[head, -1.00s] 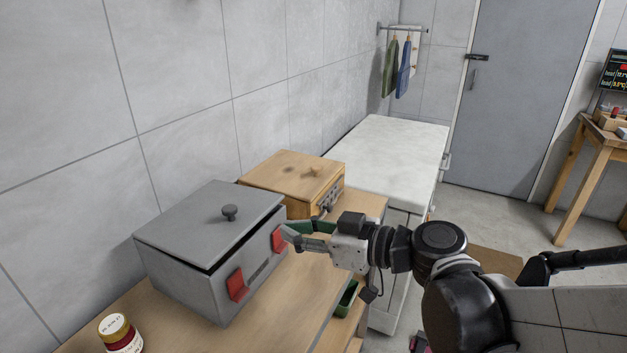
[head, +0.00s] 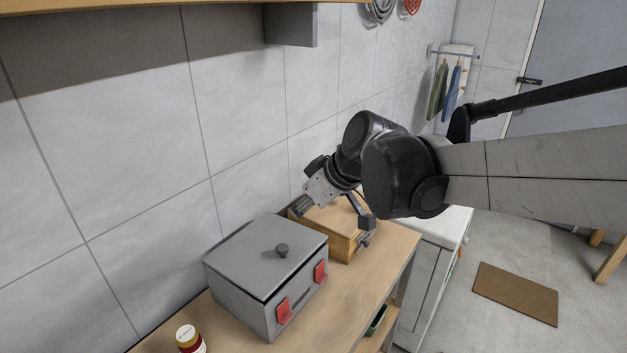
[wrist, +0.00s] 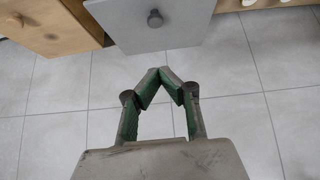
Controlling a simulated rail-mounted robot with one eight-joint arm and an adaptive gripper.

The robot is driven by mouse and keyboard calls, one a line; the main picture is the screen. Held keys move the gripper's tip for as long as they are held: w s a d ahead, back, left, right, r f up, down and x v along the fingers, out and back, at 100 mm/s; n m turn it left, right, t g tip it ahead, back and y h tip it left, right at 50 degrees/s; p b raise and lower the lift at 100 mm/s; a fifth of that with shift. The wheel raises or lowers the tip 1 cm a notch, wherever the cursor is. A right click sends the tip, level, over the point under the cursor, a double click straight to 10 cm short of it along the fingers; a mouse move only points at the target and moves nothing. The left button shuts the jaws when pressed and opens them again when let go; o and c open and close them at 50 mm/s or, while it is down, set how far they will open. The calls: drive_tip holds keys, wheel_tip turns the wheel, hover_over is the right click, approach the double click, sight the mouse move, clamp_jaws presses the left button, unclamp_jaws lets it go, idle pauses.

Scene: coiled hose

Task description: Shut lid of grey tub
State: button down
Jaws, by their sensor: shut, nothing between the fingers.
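The grey tub (head: 238,297) stands on the wooden worktop. Two red latches, left (head: 284,311) and right (head: 320,273), are on the front wall. My gripper (head: 302,207) is behind and right of the tub, above the wooden box, apart from the lid. In the wrist view my gripper (wrist: 167,71) has its green-padded fingertips together and holds nothing.
A wooden box (head: 343,246) stands right of the tub, below my arm. A jar (head: 187,338) stands at the front left. A shelf (head: 150,14) hangs above, with a grey bracket (head: 290,25). The worktop before the tub is clear.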

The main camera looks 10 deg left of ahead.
drive_tip(key=p, duration=0.1)
hover_over(284, 248)
drive_tip(key=f, duration=0.7)
drive_tip(key=shift+w+a+f, duration=0.1)
drive_tip(key=shift+a+f, duration=0.15)
drive_tip(key=shift+f, duration=0.15)
wheel_tip(284, 248, down, 2)
drive_tip(key=shift+d+f+p, duration=0.1)
drive_tip(key=shift+d+p, duration=0.05)
drive_tip(key=shift+p, duration=0.25)
drive_tip(key=shift+d+f, duration=0.15)
drive_tip(key=shift+f, duration=0.75)
